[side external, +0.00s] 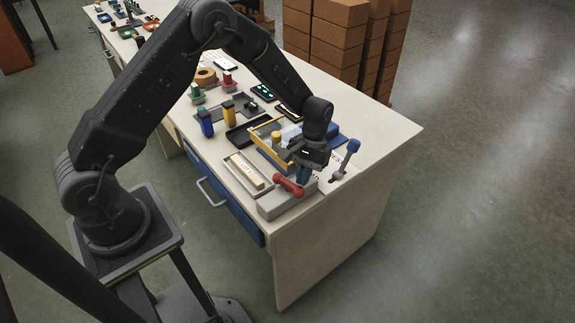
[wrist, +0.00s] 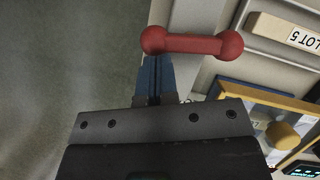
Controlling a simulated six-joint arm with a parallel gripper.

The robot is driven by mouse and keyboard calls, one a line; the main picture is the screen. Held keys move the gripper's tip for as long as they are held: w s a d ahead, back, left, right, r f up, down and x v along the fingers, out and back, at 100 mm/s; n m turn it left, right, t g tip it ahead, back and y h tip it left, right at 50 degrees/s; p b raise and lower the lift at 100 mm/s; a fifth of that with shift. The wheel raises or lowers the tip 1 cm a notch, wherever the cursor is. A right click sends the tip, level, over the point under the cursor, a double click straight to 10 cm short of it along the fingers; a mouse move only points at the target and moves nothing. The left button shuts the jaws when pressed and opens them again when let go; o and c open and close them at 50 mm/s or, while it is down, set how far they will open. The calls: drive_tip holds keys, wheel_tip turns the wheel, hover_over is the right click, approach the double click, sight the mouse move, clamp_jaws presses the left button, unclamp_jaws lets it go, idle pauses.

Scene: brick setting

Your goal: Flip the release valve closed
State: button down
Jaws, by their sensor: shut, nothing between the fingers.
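A red handle (side external: 288,185) with rounded ends lies across the top of a low grey block (side external: 280,204) near the front corner of the bench. The frames do not show for certain whether it is the release valve. It also shows in the wrist view (wrist: 192,44). My gripper (side external: 302,178) points down just right of the red handle. In the wrist view its blue fingers (wrist: 155,62) are together and empty, with their tips at the handle's left end. I cannot tell whether they touch it. The handle's mounting is partly hidden.
A lever with a blue end (side external: 351,147) stands right of my gripper. Left of the grey block lies a tray with a "LOT 5" bar (side external: 245,172). A yellow-edged box (side external: 265,130) stands behind. The bench's right end (side external: 385,135) is clear.

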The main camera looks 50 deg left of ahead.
drive_tip(key=shift+s, duration=0.1)
idle(0.8)
idle(0.4)
drive_tip(key=w, duration=0.1)
drive_tip(key=w+a, duration=0.1)
drive_tip(key=w, duration=0.1)
drive_tip(key=shift+w+a+f, duration=0.1)
drive_tip(key=shift+w+a, duration=0.1)
drive_tip(key=shift+a, duration=0.2)
drive_tip(key=v, duration=1)
drive_tip(key=shift+a, duration=0.3)
